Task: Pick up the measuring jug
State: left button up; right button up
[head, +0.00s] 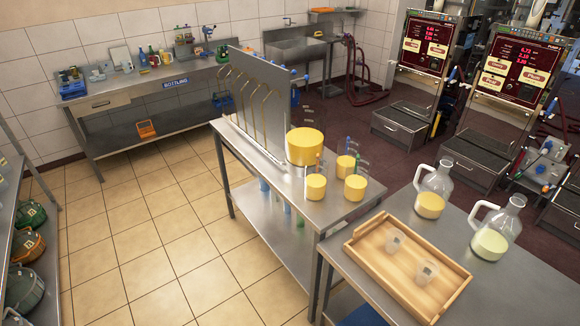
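No thing in the head view is plainly marked as the measuring jug. Two clear glass jugs with narrow necks and white handles stand upright on the near right table. The farther glass jug (432,204) holds yellow-orange liquid, and the nearer glass jug (491,243) holds paler yellow liquid. On the middle steel table are a large round yellow-filled vessel (304,148) and three smaller yellow-filled vessels, one of them at the front left (316,187). Neither of my grippers shows in this view.
A wooden tray (361,262) with two small clear cups (395,241) lies beside the glass jugs. An upright metal panel (258,100) stands on the middle table (335,207). Pump machines (424,48) stand at the back right. The tiled floor at left is clear.

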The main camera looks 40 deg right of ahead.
aim_at(317, 166)
jog(key=i+j, duration=0.1)
jog(key=i, duration=2.1)
jog(key=i+z, duration=0.4)
jog(key=i+j+z, duration=0.1)
jog(key=i+z, duration=0.3)
jog(key=i+j+z, duration=0.25)
jog(key=z, duration=0.15)
jog(key=i+j, duration=0.05)
jog(key=i, duration=0.1)
